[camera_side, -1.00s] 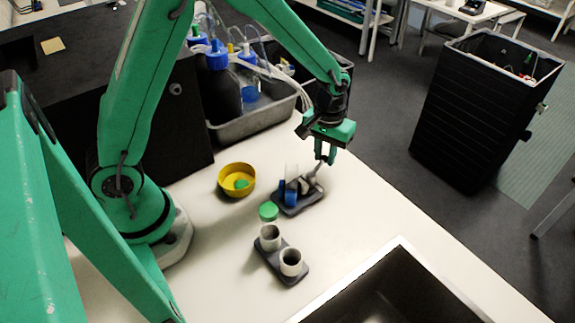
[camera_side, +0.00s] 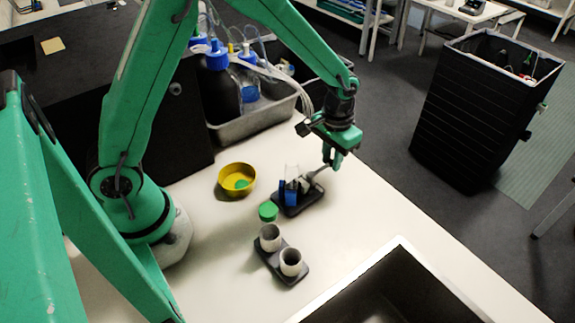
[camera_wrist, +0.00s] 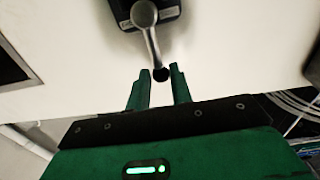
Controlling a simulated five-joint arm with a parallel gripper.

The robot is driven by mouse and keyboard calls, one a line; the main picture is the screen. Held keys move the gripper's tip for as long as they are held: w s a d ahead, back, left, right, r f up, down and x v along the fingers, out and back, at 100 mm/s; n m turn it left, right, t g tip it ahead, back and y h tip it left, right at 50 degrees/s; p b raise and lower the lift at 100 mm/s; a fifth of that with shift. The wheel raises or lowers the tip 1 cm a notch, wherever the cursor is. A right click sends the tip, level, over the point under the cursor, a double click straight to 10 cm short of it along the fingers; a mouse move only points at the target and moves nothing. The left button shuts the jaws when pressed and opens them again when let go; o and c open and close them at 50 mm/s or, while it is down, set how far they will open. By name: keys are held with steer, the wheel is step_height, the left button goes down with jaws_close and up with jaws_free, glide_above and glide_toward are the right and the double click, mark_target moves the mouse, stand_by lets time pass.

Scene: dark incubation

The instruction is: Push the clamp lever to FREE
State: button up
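The clamp (camera_side: 312,203) sits on a dark base on the white bench, with blue blocks and a clear upright piece on it. Its grey lever (camera_side: 316,173) slants up to the right toward my gripper (camera_side: 333,161). In the wrist view the metal lever (camera_wrist: 151,42) runs from the dark base to a black knob (camera_wrist: 160,75). The knob lies between the tips of my open gripper (camera_wrist: 160,72), with small gaps seeming to show beside it; contact is unclear. Small label plates on the base are unreadable.
A yellow bowl (camera_side: 223,189) with a green item stands left of the clamp. A green cap (camera_side: 268,211) and a dark holder (camera_side: 283,276) with two pale cups are in front. A sink (camera_side: 400,255) is at the front right. A grey tray (camera_side: 262,118) with bottles stands behind.

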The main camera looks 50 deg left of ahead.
steer(key=shift+d, duration=0.15)
steer(key=shift+d+m, duration=0.6)
steer(key=shift+m, duration=0.7)
steer(key=shift+s+d+m, duration=0.15)
steer(key=shift+d+m, duration=0.1)
steer(key=shift+m, duration=0.15)
steer(key=shift+s+d+m, duration=0.1)
steer(key=shift+d+m, duration=0.3)
steer(key=shift+m, duration=0.4)
steer(key=shift+s+d+m, duration=0.3)
steer(key=shift+d+m, duration=0.25)
steer(key=shift+m, duration=0.65)
steer(key=shift+o, duration=1.4)
